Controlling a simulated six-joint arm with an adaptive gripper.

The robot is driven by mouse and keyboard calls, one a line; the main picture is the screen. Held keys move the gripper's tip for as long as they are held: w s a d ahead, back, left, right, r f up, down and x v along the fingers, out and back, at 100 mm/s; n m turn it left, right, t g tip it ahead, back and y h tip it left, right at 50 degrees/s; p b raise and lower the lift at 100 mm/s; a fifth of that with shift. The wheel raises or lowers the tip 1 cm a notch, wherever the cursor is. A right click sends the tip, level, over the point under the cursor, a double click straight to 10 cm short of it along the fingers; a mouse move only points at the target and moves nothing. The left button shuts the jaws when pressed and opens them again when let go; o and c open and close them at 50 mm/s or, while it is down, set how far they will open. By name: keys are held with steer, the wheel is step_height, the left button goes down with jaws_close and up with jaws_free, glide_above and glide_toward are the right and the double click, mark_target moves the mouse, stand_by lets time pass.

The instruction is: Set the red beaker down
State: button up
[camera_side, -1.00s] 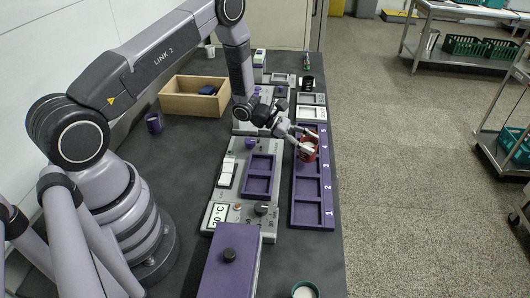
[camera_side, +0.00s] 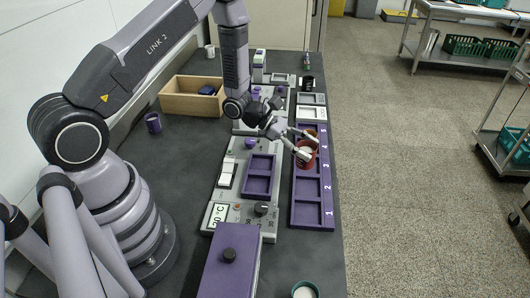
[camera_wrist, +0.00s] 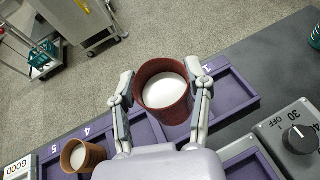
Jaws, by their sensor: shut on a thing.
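The red beaker (camera_side: 304,159), with white contents, is upright in my gripper over the purple numbered rack (camera_side: 313,215). In the wrist view the red beaker (camera_wrist: 163,112) is between both fingers of my gripper (camera_wrist: 161,88), which is shut on it. It is around labels 3 and 4; I cannot tell whether its base touches the rack. An orange-brown beaker (camera_wrist: 82,157) with white contents stands in the rack near labels 4 and 5. In the side view my gripper (camera_side: 305,145) partly hides it.
A grey unit with a dial (camera_side: 262,209) and purple recesses stands left of the rack. A purple box (camera_side: 232,270) and a green cup (camera_side: 305,289) are nearer the camera. A wooden bin (camera_side: 190,98) is behind. Rack places 1 and 2 are empty.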

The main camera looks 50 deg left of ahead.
mark_target(312, 162)
steer(key=f, duration=0.1)
steer(key=d+f, duration=0.1)
steer(key=f, duration=0.1)
steer(key=w+f, duration=0.1)
steer(key=shift+d+f, duration=0.15)
steer(key=shift+f, duration=2.1)
steer(key=shift+f, duration=0.15)
steer(key=o, duration=1.2)
steer(key=shift+c, duration=0.2)
